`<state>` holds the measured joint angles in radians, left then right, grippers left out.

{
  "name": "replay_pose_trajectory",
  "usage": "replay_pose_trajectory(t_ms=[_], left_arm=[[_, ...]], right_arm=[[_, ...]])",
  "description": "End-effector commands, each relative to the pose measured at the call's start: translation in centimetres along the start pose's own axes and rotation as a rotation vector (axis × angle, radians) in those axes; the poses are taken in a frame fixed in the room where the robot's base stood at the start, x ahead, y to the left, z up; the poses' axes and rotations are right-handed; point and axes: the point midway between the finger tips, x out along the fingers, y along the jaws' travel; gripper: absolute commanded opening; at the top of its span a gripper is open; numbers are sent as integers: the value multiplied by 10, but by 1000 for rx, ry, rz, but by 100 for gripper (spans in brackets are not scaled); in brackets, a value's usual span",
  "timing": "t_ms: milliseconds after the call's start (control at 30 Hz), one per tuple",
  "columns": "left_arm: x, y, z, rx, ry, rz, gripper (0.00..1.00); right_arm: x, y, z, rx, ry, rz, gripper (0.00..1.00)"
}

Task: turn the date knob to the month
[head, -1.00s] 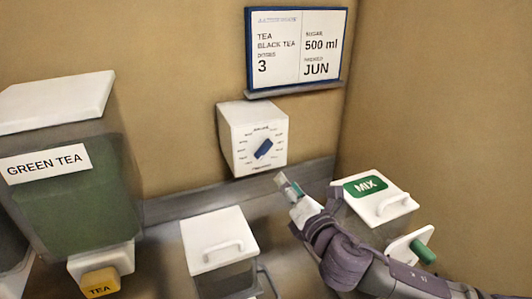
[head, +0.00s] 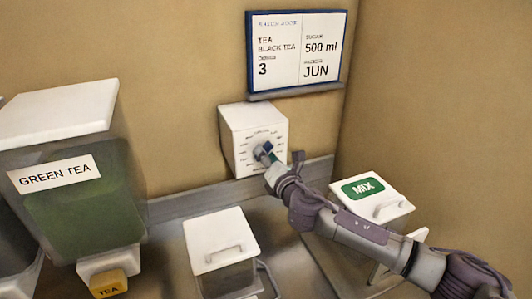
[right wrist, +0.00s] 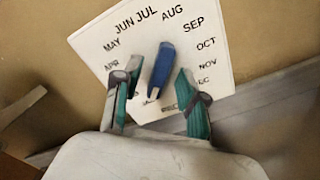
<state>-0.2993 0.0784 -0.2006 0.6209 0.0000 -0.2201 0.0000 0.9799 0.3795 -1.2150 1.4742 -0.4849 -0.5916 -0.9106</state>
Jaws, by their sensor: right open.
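The date knob (right wrist: 161,70) is a blue bar on a white box (head: 240,135) fixed to the back wall. Month names ring it in the right wrist view, and its upper end points up between JUL and AUG. My right gripper (head: 265,153) is at the dial face and covers part of the knob in the head view. In the right wrist view its two green-padded fingers (right wrist: 157,95) are open, one on each side of the knob, with gaps between. The order board (head: 297,50) above reads JUN. My left gripper is not in view.
A green tea dispenser (head: 78,205) with a yellow tap stands at left. A white-lidded bucket (head: 222,242) stands at front centre. A white lid marked MIX (head: 368,190) is below my right arm's side of the wall.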

Motion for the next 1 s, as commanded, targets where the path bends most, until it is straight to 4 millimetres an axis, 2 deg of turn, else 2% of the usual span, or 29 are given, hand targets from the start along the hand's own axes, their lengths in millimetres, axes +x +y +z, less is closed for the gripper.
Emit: replay_pose_trajectory(t_ms=[133,400,467,667,1000], left_arm=[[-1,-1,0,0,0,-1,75],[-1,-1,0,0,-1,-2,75],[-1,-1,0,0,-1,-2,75],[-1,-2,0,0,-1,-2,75],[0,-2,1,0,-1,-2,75]], right_arm=[[7,0,0,0,1,0,42],[7,0,0,0,0,0,42],[7,0,0,0,0,0,33],[7,0,0,0,0,-1,0],[7,-1,0,18,0,-1,0]])
